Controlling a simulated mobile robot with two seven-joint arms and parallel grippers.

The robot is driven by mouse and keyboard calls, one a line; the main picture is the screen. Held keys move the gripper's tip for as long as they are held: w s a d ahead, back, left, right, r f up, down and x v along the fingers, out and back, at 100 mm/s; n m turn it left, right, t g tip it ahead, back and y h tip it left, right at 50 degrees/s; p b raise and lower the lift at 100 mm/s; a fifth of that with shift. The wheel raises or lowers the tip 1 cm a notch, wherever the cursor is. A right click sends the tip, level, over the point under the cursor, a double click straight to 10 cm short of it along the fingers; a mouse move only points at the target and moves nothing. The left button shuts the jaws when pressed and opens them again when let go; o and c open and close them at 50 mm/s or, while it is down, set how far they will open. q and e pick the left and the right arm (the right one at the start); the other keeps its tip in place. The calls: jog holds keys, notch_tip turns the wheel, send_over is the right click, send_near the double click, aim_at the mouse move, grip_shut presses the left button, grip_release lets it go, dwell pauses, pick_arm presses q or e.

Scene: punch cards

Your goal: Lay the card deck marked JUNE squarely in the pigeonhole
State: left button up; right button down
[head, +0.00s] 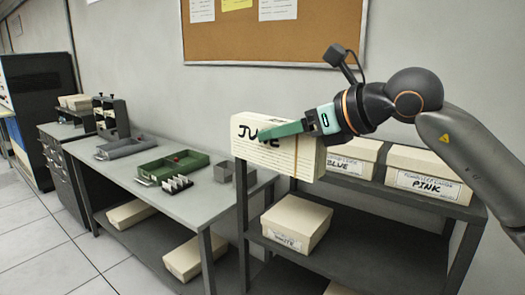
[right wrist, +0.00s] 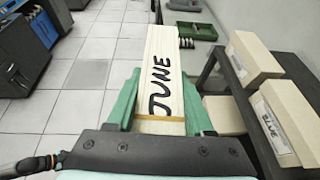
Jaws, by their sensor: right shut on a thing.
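The JUNE card deck (head: 292,160) is a thick cream block with black handwritten letters, partly covered by a green finger in the head view. My right gripper (head: 283,133) is shut on it and holds it up in front of the wall, over the left end of the dark shelf unit. In the right wrist view the deck (right wrist: 162,70) lies lengthwise between the green fingers (right wrist: 160,108), with JUNE readable and an orange-brown band across its near end. I cannot identify the pigeonhole in either view.
Boxes labelled BLUE (head: 352,160) and PINK (head: 428,180) stand on the dark shelf unit (head: 375,245), with a WHITE box (head: 296,222) below. The grey table (head: 205,205) holds a green tray (head: 172,166), a card rack (head: 176,184) and a small grey bin (head: 224,171).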

aim_at(304, 175)
jog(key=s+d+f+m+t+h+b, duration=0.1)
jog(key=d+f+m+t+h, duration=0.15)
jog(key=d+f, duration=0.45)
jog(key=s+d+f+m+t+h+b, duration=0.1)
jog(key=d+f+m+h, duration=0.2)
jog(key=f, duration=0.7)
jog(key=s+d+f+m+t+h, duration=0.1)
jog(key=s+d+f+m+h, duration=0.3)
jog(key=s+d+f, duration=0.2)
jog(key=shift+s+d+h+b, duration=0.3)
jog(key=shift+s+h+b, duration=0.05)
jog(key=shift+s, duration=0.05)
